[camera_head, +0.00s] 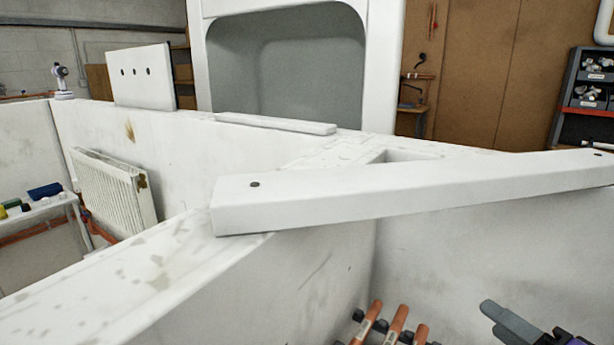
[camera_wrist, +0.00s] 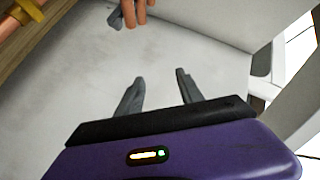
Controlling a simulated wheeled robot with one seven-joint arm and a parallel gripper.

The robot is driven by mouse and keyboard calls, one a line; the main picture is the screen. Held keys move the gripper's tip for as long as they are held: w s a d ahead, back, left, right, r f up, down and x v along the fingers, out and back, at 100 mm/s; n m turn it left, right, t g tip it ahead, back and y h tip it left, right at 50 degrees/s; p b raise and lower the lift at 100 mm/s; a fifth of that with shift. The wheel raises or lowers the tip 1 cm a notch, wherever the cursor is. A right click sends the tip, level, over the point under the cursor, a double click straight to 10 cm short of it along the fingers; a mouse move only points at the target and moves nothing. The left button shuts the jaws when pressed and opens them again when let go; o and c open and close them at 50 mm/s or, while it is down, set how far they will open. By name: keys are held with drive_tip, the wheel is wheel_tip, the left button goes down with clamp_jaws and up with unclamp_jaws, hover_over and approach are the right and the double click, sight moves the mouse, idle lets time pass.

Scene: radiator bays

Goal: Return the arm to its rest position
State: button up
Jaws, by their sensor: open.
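My gripper (camera_wrist: 158,82) shows in the wrist view with its two grey fingers apart and nothing between them. It faces a smudged white panel. In the head view only part of my gripper (camera_head: 512,325) shows at the bottom right corner, beside the white bay wall. Most of my arm is out of view. Several copper pipe ends (camera_head: 396,322) with dark clips stand at the bottom of the bay, left of my gripper. They also show at the top of the wrist view (camera_wrist: 133,10), beyond the fingers and apart from them.
A white diagonal beam (camera_head: 400,192) lies across the wall tops above the bay. A white radiator (camera_head: 113,190) hangs in the left bay. A shelf with blue and green items (camera_head: 35,205) stands far left. A dark rack (camera_head: 585,95) stands at the right.

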drive_tip(key=s+f+n+t+h, duration=0.2)
drive_tip(key=s+f+h, duration=0.45)
drive_tip(key=s, duration=0.25)
drive_tip(key=s+a+f+n+y, duration=0.1)
drive_tip(key=s+a+f+n, duration=0.1)
drive_tip(key=s, duration=0.6)
drive_tip(key=s+a+f+n+g+y, duration=0.1)
drive_tip(key=s+a+f+n, duration=0.2)
drive_tip(key=s+a, duration=0.2)
drive_tip(key=s+a+f+n+g+y, duration=0.1)
drive_tip(key=s+a+f+n, duration=0.1)
drive_tip(key=s, duration=0.9)
drive_tip(key=shift+a+f, duration=0.3)
drive_tip(key=shift+a, duration=0.6)
